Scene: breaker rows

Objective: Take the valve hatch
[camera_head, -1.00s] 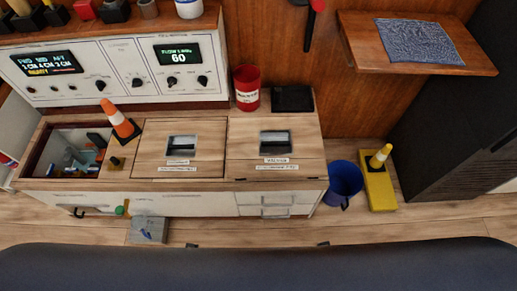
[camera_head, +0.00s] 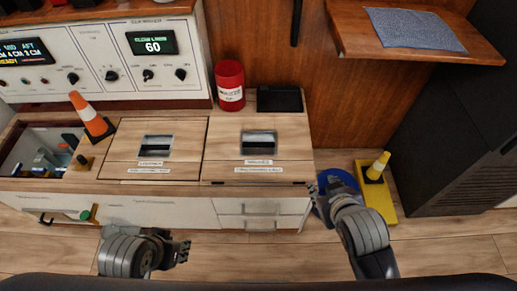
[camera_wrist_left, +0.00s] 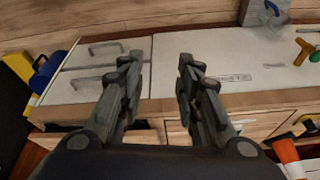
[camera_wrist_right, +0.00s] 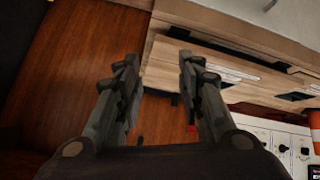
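Two wooden hatches lie shut in the counter top. The right one, whose small label seems to read "VALVES", appears to be the valve hatch (camera_head: 224,145); it has a recessed metal handle (camera_head: 258,144). The left hatch (camera_head: 122,150) has a similar handle. My right gripper (camera_head: 324,188) is open and empty, to the right of the counter's front right corner, over the blue bucket. My left gripper (camera_head: 180,249) is open and empty, low in front of the cabinet. Both wrist views show the fingers apart with nothing between them.
A red can (camera_head: 230,86) and a black tray (camera_head: 279,99) stand behind the right hatch. An orange cone (camera_head: 92,117) stands left of the left hatch beside an open bin (camera_head: 43,150). A blue bucket (camera_head: 338,182) and a yellow block with a cone (camera_head: 381,203) are on the floor.

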